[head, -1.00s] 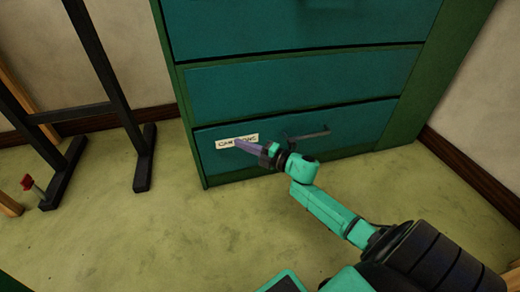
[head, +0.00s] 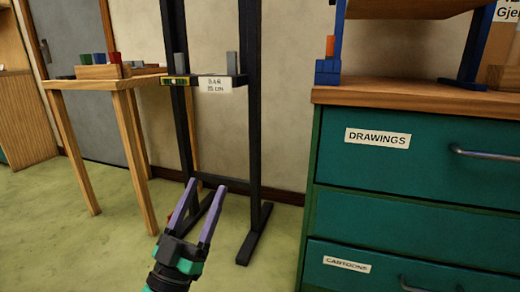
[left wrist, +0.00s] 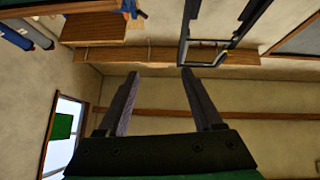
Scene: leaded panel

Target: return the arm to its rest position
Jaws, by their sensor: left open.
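My left gripper (head: 200,210) is raised in front of the black stand, pointing up and away, with its two purple fingers apart and nothing between them. In the left wrist view the same gripper (left wrist: 158,85) shows its fingers spread and empty against the wall. Its arm comes in from the bottom of the head view. My right gripper is not in view.
A green cabinet (head: 400,215) with labelled drawers stands at right. The black stand (head: 255,130) holds a bar labelled "BAR 15 cm". A wooden table (head: 130,85) with a small block rack stands at left. Green floor (head: 60,240) is open at lower left.

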